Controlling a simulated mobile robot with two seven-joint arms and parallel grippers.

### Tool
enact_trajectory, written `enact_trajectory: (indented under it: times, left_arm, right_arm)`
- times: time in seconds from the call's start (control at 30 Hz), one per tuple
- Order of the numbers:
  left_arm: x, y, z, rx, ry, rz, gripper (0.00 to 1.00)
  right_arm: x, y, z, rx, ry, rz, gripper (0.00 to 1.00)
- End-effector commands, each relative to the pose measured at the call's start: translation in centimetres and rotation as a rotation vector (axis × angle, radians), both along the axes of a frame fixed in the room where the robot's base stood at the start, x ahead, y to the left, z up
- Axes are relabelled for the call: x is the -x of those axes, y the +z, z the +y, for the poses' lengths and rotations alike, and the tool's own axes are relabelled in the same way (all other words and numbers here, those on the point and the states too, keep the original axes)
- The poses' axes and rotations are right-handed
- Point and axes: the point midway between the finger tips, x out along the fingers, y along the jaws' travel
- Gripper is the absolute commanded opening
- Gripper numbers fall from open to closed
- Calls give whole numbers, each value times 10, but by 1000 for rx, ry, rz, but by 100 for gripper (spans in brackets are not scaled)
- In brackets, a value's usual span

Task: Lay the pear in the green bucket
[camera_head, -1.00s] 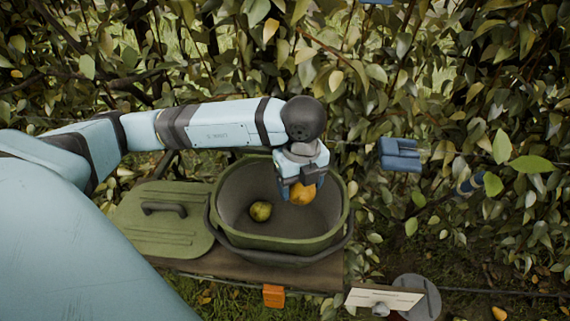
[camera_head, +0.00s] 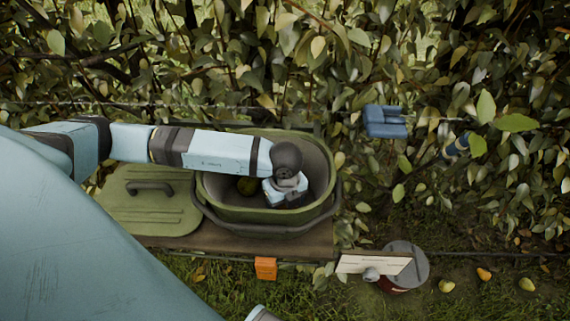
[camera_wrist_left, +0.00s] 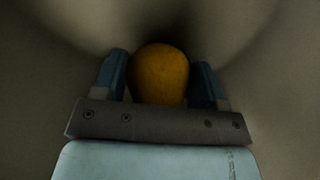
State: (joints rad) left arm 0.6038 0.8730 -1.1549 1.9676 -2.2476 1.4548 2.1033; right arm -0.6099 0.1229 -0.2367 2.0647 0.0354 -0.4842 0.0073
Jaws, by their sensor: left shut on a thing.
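The green bucket (camera_head: 209,208) stands on a wooden plank, its inside grey. My left arm reaches over its left rim, and my left gripper (camera_wrist_left: 160,78) is down inside it. In the left wrist view it is shut on an orange-yellow pear (camera_wrist_left: 159,73), with a blue finger on each side and the bucket's grey inside around it. In the head view my wrist hides this pear and the fingertips. I cannot tell whether the pear touches the floor. My right gripper is not in view.
A green lid (camera_head: 150,205) with a dark handle lies left of the bucket on the plank (camera_head: 250,240). An orange tag (camera_head: 265,268) hangs at the plank's front. A white sign (camera_head: 373,263) stands at right. Fruits (camera_head: 484,274) lie on the ground. A leafy hedge fills the back.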

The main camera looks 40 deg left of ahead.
Motion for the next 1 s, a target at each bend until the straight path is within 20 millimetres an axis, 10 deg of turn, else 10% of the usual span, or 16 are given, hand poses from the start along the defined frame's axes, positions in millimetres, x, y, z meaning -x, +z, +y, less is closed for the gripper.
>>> enact_trajectory:
  times: [0.47,0.5,0.57,1.0]
  left_arm:
    - [0,-18,0,0,0,-1,34]
    - [0,-16,0,0,0,-1,75]
    - [0,-16,0,0,0,-1,88]
    - [-1,-2,0,1,1,-3,91]
  right_arm:
    - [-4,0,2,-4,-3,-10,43]
    - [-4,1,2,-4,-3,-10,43]
    - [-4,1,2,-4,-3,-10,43]
    - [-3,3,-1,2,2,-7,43]
